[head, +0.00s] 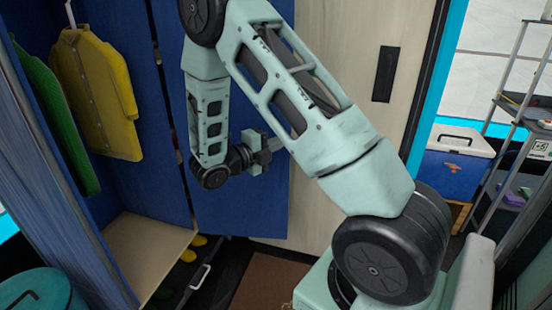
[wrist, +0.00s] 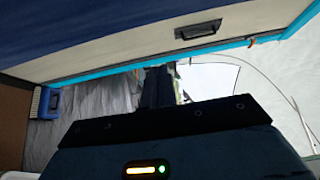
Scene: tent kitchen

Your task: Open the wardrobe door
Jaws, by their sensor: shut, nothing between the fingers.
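The wardrobe (head: 150,240) is at the left of the head view, with its inside showing. A blue door panel (head: 245,205) stands swung out behind my arm, to the right of the opening. My gripper (head: 277,145) is in front of this panel, near its right edge, shut and empty. I cannot tell whether it touches the panel. In the wrist view, its dark fingers (wrist: 157,88) point away from the camera, and a blue surface (wrist: 90,25) crosses the top. My arm hides part of the panel, and no handle shows on it.
A yellow jacket (head: 95,90) and a green garment (head: 55,115) hang inside the wardrobe. A beige door (head: 345,60) with a dark recessed pull (head: 384,74) is behind my arm.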

